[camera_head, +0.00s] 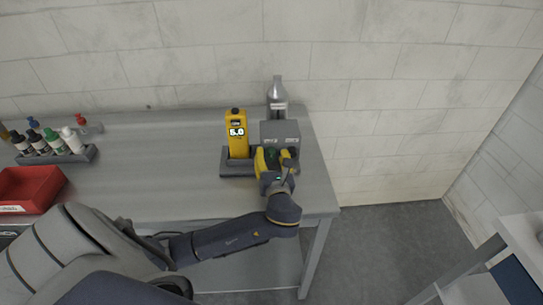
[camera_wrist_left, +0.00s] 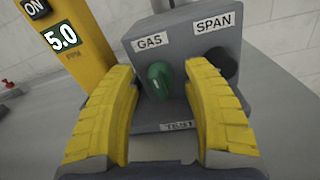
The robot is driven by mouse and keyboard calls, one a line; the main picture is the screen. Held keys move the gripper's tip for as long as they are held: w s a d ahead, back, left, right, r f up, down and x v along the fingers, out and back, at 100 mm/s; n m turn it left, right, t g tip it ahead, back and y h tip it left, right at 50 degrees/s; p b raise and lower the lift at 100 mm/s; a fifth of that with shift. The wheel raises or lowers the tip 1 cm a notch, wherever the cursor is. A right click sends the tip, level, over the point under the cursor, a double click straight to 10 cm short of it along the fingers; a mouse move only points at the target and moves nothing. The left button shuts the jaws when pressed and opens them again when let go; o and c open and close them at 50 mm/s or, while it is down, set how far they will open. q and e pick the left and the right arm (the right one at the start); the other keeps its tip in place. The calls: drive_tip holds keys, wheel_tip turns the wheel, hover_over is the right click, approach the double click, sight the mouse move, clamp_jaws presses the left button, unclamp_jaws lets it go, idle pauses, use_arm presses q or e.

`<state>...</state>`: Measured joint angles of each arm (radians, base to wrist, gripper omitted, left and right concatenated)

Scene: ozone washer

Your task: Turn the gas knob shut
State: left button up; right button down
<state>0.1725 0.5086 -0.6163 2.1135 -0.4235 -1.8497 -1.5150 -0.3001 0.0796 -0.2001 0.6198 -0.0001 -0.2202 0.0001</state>
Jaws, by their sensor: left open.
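The green gas knob (camera_wrist_left: 160,80) sits on the front of a grey box (camera_wrist_left: 185,45), under a GAS label. A dark knob (camera_wrist_left: 220,65) sits to its right under a SPAN label. My left gripper (camera_wrist_left: 165,85) is open, with one yellow finger on each side of the green knob in the left wrist view. I cannot tell whether either finger touches it. In the head view my left gripper (camera_head: 273,160) is in front of the grey box (camera_head: 280,131) and hides the green knob. My right gripper is not in view.
A yellow meter (camera_head: 237,140) reading 5.0 stands left of the box, on a dark base. A silver cylinder (camera_head: 277,92) stands behind the box. A bottle rack (camera_head: 65,157) and red bin (camera_head: 28,188) are at the table's left. The middle table surface (camera_head: 150,165) is clear.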

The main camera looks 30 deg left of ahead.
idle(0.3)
use_arm(q)
clamp_jaws()
idle(0.4)
